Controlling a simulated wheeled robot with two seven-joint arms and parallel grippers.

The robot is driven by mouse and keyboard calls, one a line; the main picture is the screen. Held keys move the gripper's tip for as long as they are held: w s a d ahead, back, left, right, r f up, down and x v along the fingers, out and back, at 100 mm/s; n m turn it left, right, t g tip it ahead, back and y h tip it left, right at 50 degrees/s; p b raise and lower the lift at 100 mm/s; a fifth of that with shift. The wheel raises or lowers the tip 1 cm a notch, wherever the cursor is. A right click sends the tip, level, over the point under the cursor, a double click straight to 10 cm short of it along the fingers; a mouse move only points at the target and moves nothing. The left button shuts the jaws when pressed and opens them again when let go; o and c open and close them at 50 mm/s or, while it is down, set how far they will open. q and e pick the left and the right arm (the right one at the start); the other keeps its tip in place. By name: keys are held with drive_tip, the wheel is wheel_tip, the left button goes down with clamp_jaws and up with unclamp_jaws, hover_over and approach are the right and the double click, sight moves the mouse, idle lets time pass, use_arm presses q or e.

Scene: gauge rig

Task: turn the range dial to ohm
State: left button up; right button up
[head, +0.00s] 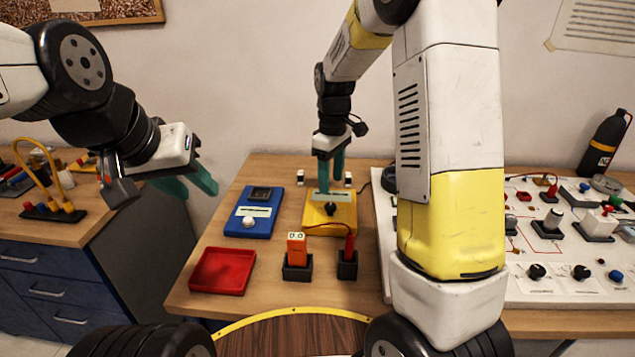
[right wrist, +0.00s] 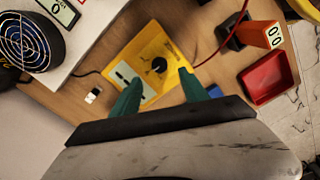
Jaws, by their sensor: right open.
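The range dial (head: 330,208) is a black knob on the yellow meter (head: 345,221), which stands on the table in the head view. In the right wrist view the dial (right wrist: 159,65) shows on the yellow meter (right wrist: 150,37), beyond and between my fingertips. My right gripper (head: 330,188) points down over the meter, open and empty, with its green fingers (right wrist: 157,84) apart and the dial clear of them. The dial's markings are too small to read. My left gripper (head: 190,188) is open and empty in the air, left of the table.
A blue device (head: 248,226), a red tray (head: 222,270) and an orange block (head: 297,247) in a black holder stand near the meter. A red probe (head: 349,247) stands in another holder. A white board with knobs (head: 540,293) fills the right side.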

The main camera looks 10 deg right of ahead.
sight(330, 206)
drive_tip(key=shift+w+f, duration=0.1)
drive_tip(key=shift+f, duration=0.3)
wheel_tip(330, 206, down, 7)
drive_tip(key=shift+f, duration=0.1)
clamp_jaws()
